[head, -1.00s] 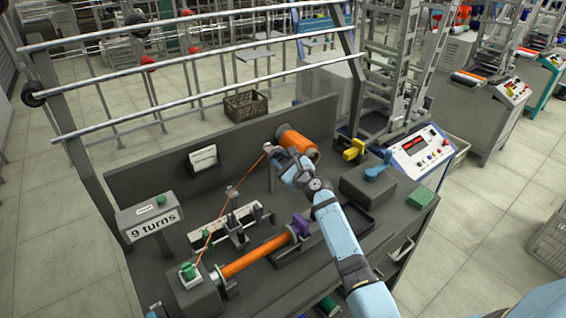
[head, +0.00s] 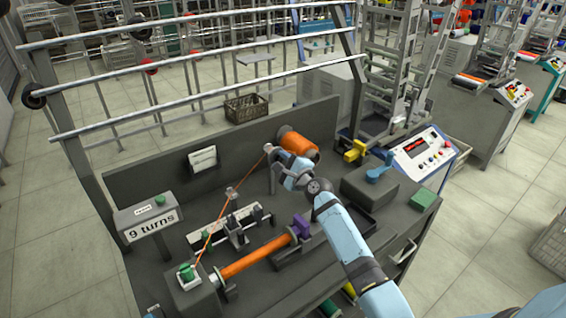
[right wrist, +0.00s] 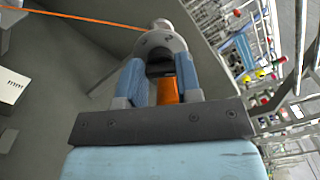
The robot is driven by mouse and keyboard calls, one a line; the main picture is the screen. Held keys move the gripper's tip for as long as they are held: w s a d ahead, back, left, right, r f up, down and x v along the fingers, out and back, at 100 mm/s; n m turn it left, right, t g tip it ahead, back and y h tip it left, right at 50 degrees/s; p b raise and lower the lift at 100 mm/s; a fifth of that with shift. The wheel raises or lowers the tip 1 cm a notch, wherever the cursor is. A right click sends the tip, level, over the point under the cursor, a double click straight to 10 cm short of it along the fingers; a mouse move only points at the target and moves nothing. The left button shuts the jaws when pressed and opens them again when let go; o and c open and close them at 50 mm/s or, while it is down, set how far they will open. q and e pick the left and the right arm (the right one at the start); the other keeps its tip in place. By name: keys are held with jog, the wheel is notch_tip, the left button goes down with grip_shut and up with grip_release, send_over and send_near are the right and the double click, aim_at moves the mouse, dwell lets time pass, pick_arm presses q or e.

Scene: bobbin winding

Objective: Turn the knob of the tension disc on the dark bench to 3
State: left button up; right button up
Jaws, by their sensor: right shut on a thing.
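My right gripper (head: 278,160) reaches over the dark bench (head: 130,180) to the tension disc at the upper end of the orange thread. In the right wrist view its two blue fingers (right wrist: 162,75) are shut on a grey rounded part, the tension disc (right wrist: 161,42), with a small pale tip beyond it. The gripped knob is mostly hidden by the fingers, and no number or pointer on it can be read. The orange thread (right wrist: 75,16) runs to this part from the left. My left gripper is not in view.
An orange spool (head: 298,142) stands close behind the gripper. A thread guide (head: 232,193), an orange bobbin (head: 258,257) and a green-knobbed box (head: 188,275) are nearer the front left. A "9 turns" sign (head: 153,224) stands left. A dark box (head: 369,187) is at right.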

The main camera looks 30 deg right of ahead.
dwell(0.3)
jog(key=o, duration=0.9)
jog(key=s, duration=0.4)
jog(key=s+d, duration=0.1)
jog(key=s, duration=0.4)
jog(key=s+d, duration=0.1)
jog(key=s, duration=0.3)
jog(key=shift+s, duration=0.4)
